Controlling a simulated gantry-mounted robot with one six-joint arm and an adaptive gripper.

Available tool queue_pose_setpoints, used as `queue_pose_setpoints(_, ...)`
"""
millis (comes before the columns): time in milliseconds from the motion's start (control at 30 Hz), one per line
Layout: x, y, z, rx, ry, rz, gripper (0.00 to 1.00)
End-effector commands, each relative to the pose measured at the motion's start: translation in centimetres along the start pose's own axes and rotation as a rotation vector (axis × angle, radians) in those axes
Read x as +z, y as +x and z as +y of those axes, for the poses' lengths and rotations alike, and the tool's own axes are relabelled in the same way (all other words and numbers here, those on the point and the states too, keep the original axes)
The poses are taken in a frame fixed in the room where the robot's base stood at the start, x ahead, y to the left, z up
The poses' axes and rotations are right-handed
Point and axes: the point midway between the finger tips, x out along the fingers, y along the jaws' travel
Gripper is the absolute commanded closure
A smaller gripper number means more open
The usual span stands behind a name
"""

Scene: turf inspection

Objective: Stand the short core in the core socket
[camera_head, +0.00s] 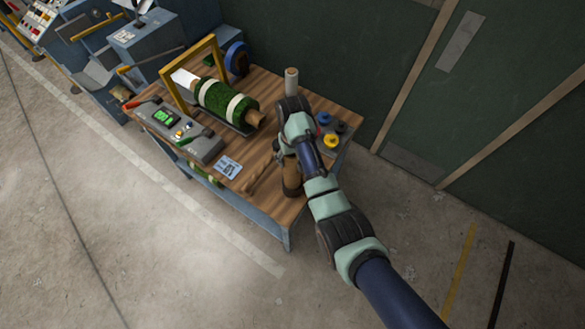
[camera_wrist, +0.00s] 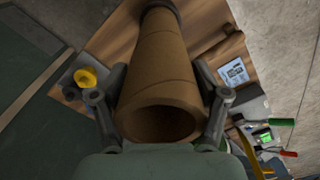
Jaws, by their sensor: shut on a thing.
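The short core is a brown cardboard tube (camera_wrist: 160,65), held lengthwise between the two fingers of my gripper (camera_wrist: 160,88) in the wrist view. Its open near end faces the camera. In the head view the tube (camera_head: 290,170) is below my gripper (camera_head: 287,150), roughly upright over the front right part of the bench. Its far end meets a dark brown round piece (camera_head: 291,189), which looks like the core socket. I cannot tell whether the tube is inside it or only above it.
The wooden bench (camera_head: 270,205) carries a green turf roll (camera_head: 225,100) under a yellow frame, a grey control box (camera_head: 195,138), and a blue-white card (camera_head: 229,166). A pale cylinder (camera_head: 291,80) stands behind my gripper. Coloured knobs (camera_head: 330,140) are at the right.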

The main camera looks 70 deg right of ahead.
Motion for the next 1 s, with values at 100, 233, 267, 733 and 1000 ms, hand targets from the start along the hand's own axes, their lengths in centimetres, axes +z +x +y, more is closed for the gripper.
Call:
queue_pose_setpoints(100, -0.1, 0.9, 0.0, 0.000, 0.000, 0.001, 0.95)
queue_pose_setpoints(233, -0.1, 1.4, 0.0, 0.000, 0.000, 0.001, 0.95)
queue_pose_setpoints(267, 0.0, 1.9, 0.0, 0.000, 0.000, 0.000, 0.95)
queue_pose_setpoints(733, -0.1, 5.3, 0.0, 0.000, 0.000, 0.002, 0.95)
queue_pose_setpoints(1000, 0.0, 5.6, 0.0, 0.000, 0.000, 0.001, 0.00)
